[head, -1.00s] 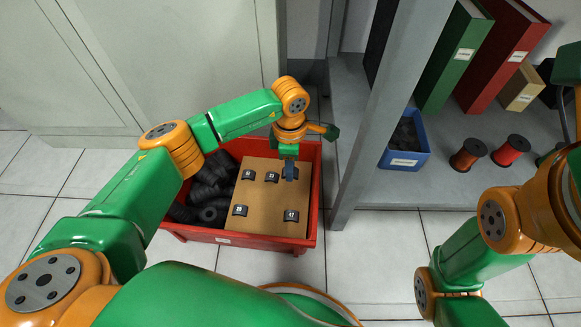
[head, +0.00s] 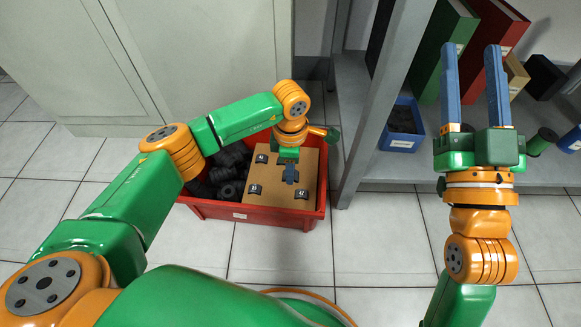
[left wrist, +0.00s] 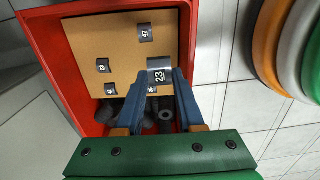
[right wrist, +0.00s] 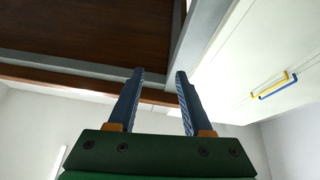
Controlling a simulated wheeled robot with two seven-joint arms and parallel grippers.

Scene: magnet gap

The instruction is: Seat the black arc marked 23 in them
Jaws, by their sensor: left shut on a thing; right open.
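The black arc marked 23 (left wrist: 159,73) is between the fingertips of my left gripper (left wrist: 163,84), which is shut on it, in the left wrist view. In the head view my left gripper (head: 290,175) is over the brown board in the red crate and hides most of the arc. From these views I cannot tell whether the arc is clear of the board. My right gripper (head: 472,50) is open and empty, fingers upward, in front of the shelf. It also shows open in the right wrist view (right wrist: 158,72). No place for seating the arc is clearly visible.
The red crate (head: 270,212) holds the brown board (head: 277,193), other black arcs (head: 255,190) and a pile of dark round parts (head: 228,172). A grey shelf post (head: 383,80) stands right of it. A blue bin (head: 403,130) and binders (head: 440,45) are on the shelf.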

